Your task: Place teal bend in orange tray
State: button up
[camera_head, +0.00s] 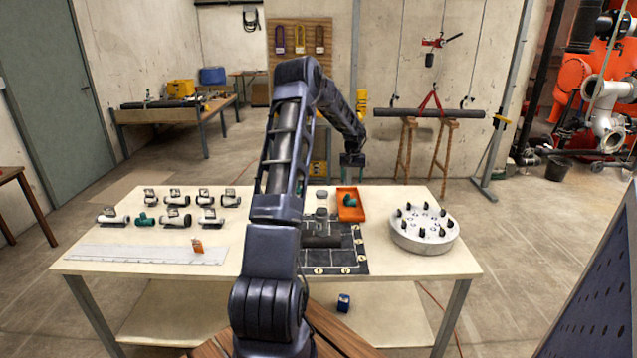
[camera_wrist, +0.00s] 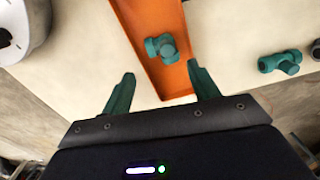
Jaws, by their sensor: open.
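In the wrist view the teal bend (camera_wrist: 161,48) rests on the floor of the orange tray (camera_wrist: 139,17), apart from both fingers. My gripper (camera_head: 352,177) is above the far end of the tray. Its teal fingers (camera_wrist: 160,72) are spread over the tray with nothing between them.
Another teal fitting (camera_wrist: 281,62) lies on the table outside the tray. A round white holder (camera_head: 424,232) with black pegs stands right of the tray. Several pipe fittings (camera_head: 177,217) and a white strip (camera_head: 140,254) lie on the left.

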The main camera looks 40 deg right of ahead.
jog(key=w+a+r+n+t, duration=0.1)
jog(key=w+a+r, duration=0.4)
jog(key=a, duration=0.4)
jog(key=w+a+r+n, duration=0.1)
jog(key=w+a+r, duration=0.1)
jog(key=a+r, duration=0.65)
jog(key=w+a+r+n+t, duration=0.1)
jog(key=w+a+r, duration=0.35)
jog(key=a, duration=0.45)
jog(key=s+a+r+n, duration=0.15)
jog(key=a+r, duration=0.25)
jog(key=a, duration=0.7)
jog(key=s+a+r+n, duration=0.15)
jog(key=a+r, duration=0.35)
jog(key=a, duration=0.5)
jog(key=s+a+f+n+t, duration=0.1)
jog(key=s+a+n, duration=0.3)
jog(key=s+a, duration=1.6)
jog(key=a+t, duration=0.1)
jog(key=a, duration=0.3)
jog(key=shift+s+a+t, duration=0.25)
jog(key=shift+t, duration=0.05)
